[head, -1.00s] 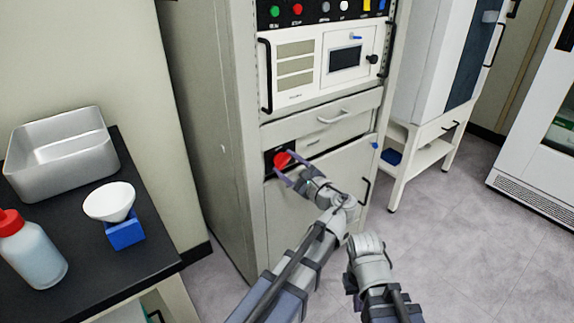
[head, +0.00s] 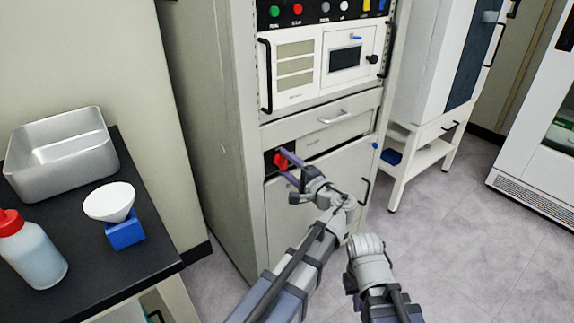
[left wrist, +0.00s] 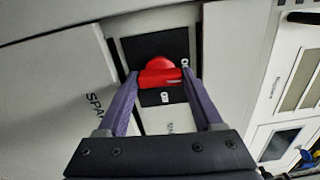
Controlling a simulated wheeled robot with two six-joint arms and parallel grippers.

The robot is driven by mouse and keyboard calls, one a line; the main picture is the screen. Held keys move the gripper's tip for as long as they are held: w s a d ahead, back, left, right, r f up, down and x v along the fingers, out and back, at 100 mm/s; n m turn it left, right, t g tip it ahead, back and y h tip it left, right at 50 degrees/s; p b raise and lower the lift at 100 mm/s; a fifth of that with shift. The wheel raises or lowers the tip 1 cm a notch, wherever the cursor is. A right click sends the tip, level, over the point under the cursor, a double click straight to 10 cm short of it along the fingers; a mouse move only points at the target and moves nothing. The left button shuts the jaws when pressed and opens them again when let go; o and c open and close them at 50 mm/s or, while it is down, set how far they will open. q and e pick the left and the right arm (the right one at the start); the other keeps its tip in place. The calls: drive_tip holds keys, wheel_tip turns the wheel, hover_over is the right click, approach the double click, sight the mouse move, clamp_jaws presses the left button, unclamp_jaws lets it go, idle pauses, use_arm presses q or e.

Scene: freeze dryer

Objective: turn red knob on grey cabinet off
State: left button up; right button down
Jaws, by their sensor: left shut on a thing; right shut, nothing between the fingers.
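The red knob (head: 280,160) sits on a black plate (head: 268,163) low on the front of the grey cabinet (head: 225,130). My left gripper (head: 287,166) is at the knob, with its purple fingers one above the other in the head view. In the left wrist view the red knob (left wrist: 160,76) lies between the two fingers of the left gripper (left wrist: 163,85), which is shut on its bar-shaped grip. White lettering on the black plate (left wrist: 150,47) is partly hidden. My right gripper is hidden in the head view; only my right arm shows at bottom centre.
A drawer with a handle (head: 333,117) is above the knob, and a lower door has a black handle (head: 364,191). At left, a dark counter (head: 110,262) holds a metal tray (head: 62,170), a funnel (head: 110,201) and a bottle (head: 35,258). Floor at right is clear.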

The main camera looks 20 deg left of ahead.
use_arm(q)
drive_tip(key=shift+s+n, duration=0.1)
drive_tip(key=shift+n, duration=0.4)
drive_tip(key=o, duration=1.4)
drive_tip(key=shift+c, duration=0.2)
drive_tip(key=shift+d, duration=0.1)
use_arm(e)
drive_tip(key=shift+d, duration=0.15)
